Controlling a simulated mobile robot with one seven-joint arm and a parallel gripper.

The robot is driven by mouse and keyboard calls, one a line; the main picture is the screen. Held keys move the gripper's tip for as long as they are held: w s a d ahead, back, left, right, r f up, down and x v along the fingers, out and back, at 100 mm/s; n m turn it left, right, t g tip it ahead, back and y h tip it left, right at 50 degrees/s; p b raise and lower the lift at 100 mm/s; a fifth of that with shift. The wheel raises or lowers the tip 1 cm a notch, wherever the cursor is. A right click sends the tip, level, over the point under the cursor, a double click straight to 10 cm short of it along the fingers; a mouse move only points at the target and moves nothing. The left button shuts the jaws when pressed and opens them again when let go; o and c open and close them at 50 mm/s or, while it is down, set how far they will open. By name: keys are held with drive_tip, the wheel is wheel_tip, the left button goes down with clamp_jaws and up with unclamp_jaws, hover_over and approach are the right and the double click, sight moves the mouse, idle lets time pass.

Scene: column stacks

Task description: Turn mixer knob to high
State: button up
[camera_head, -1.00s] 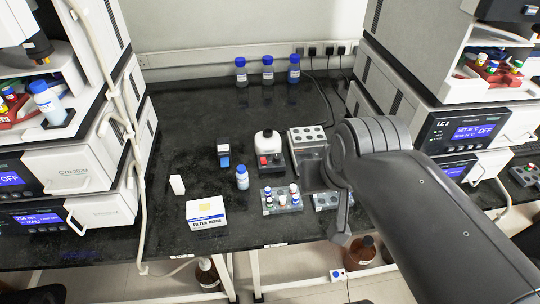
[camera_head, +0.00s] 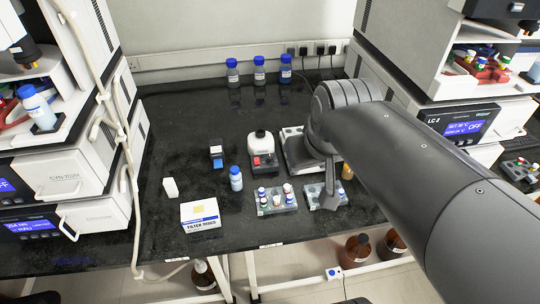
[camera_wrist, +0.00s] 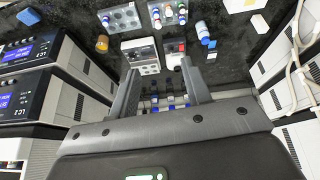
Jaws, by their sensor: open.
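The mixer (camera_head: 262,158), a small white unit with a dark round top and a red part on its front, stands mid-bench in the head view. It also shows in the wrist view (camera_wrist: 173,56), beyond the fingertips. Its knob is too small to make out clearly. My gripper (camera_wrist: 159,69) is open, with nothing held between its fingers, and apart from the mixer. In the head view my arm comes in from the right and hides most of the gripper.
A blue-capped bottle (camera_head: 236,180), a vial rack (camera_head: 276,208) and a filter box (camera_head: 200,214) are in front. Blue-capped bottles (camera_head: 259,75) line the back. Instrument stacks flank the bench.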

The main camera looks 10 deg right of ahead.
drive_tip(key=w+n+g, duration=0.1)
drive_tip(key=w+n, duration=0.1)
drive_tip(key=w, duration=0.8)
drive_tip(key=n+g, duration=0.4)
drive_tip(key=n, duration=0.2)
hover_over(270, 156)
wheel_tip(270, 156, down, 20)
wheel_tip(270, 156, down, 11)
drive_tip(key=shift+s+r, duration=0.1)
drive_tip(key=shift+r, duration=0.1)
drive_tip(key=shift+c, duration=0.5)
clamp_jaws()
